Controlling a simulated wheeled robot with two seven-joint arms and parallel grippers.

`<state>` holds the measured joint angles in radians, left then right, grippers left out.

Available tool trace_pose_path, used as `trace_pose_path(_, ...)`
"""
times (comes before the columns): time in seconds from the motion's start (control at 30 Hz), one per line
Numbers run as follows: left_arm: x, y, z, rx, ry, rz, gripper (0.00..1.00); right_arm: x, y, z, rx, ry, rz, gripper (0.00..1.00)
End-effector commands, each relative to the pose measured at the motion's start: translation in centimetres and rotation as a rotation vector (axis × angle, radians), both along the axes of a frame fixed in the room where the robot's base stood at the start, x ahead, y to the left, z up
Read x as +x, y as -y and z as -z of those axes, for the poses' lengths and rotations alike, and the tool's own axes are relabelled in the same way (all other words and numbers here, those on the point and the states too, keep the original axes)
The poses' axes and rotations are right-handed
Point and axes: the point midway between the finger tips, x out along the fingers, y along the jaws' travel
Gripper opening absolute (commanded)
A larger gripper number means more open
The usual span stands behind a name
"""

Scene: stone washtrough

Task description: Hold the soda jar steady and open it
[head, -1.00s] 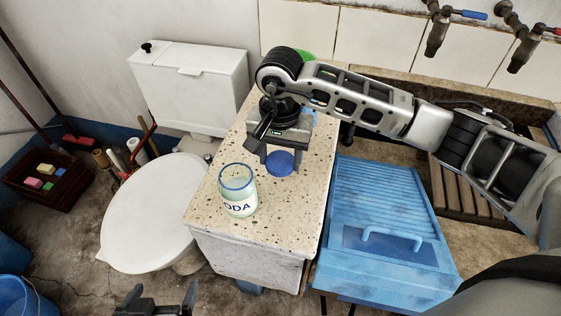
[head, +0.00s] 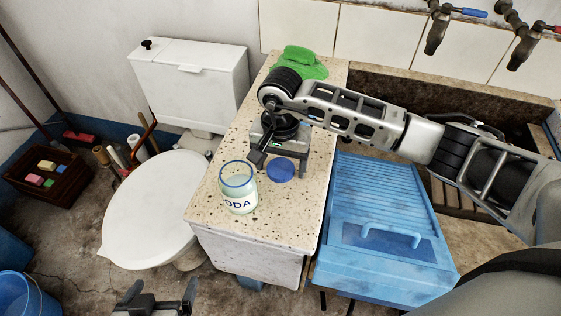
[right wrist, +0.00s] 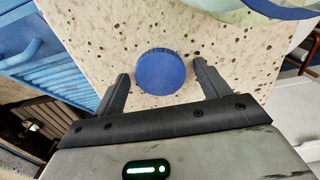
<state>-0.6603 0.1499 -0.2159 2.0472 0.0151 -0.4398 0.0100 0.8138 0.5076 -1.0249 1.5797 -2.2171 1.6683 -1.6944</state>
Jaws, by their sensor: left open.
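The soda jar (head: 238,190) stands upright and uncapped on the speckled stone counter, with a blue rim and a label of which "ODA" shows. Part of its rim shows at the top of the right wrist view (right wrist: 280,10). A round blue lid (head: 281,170) appears to lie flat on the counter, just right of the jar. My right gripper (head: 279,161) is open behind the lid. In the right wrist view, the lid (right wrist: 161,71) shows between its spread fingers, apart from both. My left gripper (head: 157,291) is open and empty at the bottom edge, below and left of the jar.
A green cloth (head: 300,62) lies at the counter's back. A blue ribbed case (head: 385,225) with a handle stands to the right, before the trough. A white toilet (head: 150,210) is to the left. The counter's front has free room.

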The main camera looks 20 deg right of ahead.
Motion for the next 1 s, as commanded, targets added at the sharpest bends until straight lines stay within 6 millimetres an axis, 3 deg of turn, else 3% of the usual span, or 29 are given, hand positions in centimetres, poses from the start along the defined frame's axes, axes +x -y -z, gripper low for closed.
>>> trace_pose_path(0.23, 0.1, 0.1, -0.4, -0.005, 0.005, -0.004, 0.92, 0.1, 0.0, -1.0, 0.001, 0.003, 0.000, 0.75)
trace_pose_path(0.7, 0.2, 0.3, 0.4, -0.010, 0.009, -0.001, 0.92, 0.1, 0.0, -10.3, -0.001, 0.004, -0.001, 0.75)
trace_pose_path(1.0, 0.0, 0.3, 0.4, -0.012, 0.007, 0.002, 0.92, 0.0, 0.0, -12.4, -0.001, -0.001, 0.001, 0.75)
